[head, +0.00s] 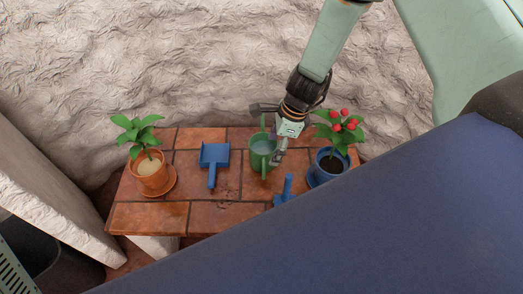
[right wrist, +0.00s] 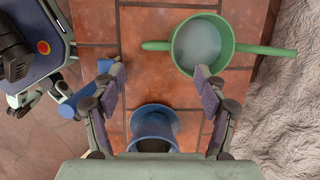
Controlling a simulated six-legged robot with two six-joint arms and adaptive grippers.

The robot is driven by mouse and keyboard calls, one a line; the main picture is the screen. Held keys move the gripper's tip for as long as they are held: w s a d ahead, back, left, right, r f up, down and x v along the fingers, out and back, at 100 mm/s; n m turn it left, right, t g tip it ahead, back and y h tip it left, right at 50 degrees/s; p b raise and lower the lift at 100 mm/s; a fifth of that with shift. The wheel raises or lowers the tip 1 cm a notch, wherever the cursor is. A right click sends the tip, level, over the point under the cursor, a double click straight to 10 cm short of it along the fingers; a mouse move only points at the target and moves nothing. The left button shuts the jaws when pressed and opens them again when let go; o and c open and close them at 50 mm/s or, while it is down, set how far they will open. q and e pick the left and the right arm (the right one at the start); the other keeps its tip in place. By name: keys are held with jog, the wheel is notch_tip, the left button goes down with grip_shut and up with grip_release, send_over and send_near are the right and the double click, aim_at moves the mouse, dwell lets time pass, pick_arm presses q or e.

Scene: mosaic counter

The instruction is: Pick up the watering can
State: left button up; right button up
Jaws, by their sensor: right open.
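The green watering can (head: 262,148) stands upright on the tiled counter in the head view, with pale water inside. In the right wrist view the can (right wrist: 180,62) is at the top right, its handle and spout pointing to opposite sides. My right gripper (head: 263,136) is open and above the can in the head view, hiding part of it. In the right wrist view the open fingers (right wrist: 160,78) have nothing between them, and the can lies beyond the right fingertip. Whether a finger touches the can cannot be told.
A blue pot with a red-fruited plant (head: 333,165) stands right of the can. A blue dustpan-like scoop (head: 213,157) and an orange potted plant (head: 150,175) are to the left. A blue tool (head: 287,191) lies near the front edge. A rough wall (head: 150,70) rises behind.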

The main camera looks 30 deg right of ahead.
jog(key=shift+a+b+x, duration=0.15)
jog(key=shift+b+x, duration=1.3)
jog(key=shift+x, duration=0.5)
jog(key=shift+a+b+x, duration=0.15)
jog(key=shift+b+x, duration=1.3)
jog(key=shift+x, duration=0.5)
jog(key=shift+s+r, duration=0.1)
jog(key=shift+c, duration=1.3)
grip_shut()
